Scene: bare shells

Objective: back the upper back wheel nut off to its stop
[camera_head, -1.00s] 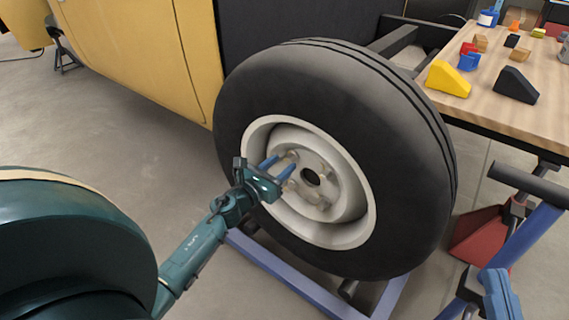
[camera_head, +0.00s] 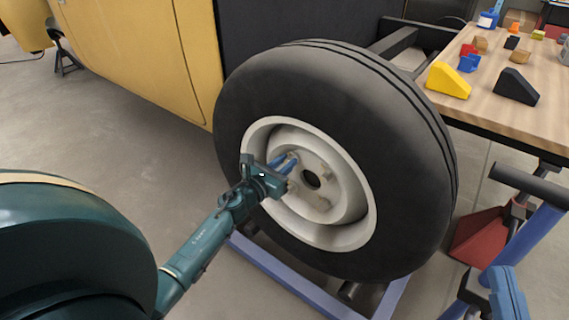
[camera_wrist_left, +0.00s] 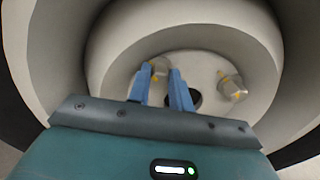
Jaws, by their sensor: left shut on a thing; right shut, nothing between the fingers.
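The wheel (camera_head: 330,75) has a pale rim (camera_head: 345,235) with several nuts around its centre hole. My left gripper (camera_head: 289,158) reaches into the rim from the lower left. Its blue fingers are shut on the wheel nut at the upper left of the hub. In the left wrist view that nut (camera_wrist_left: 158,67) shows between the fingertips, with yellow marks on it. A second nut (camera_wrist_left: 232,86) stands apart to the right. The fingers partly hide the centre hole. My right gripper (camera_head: 505,292) is at the lower right edge, shut and empty, partly cut off, away from the wheel.
A yellow body panel (camera_head: 150,55) stands left of the wheel. A wooden table (camera_head: 525,112) at the right bears yellow and black wedges and small blocks. A blue frame (camera_head: 285,280) lies under the wheel. A red stand (camera_head: 480,235) is at right.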

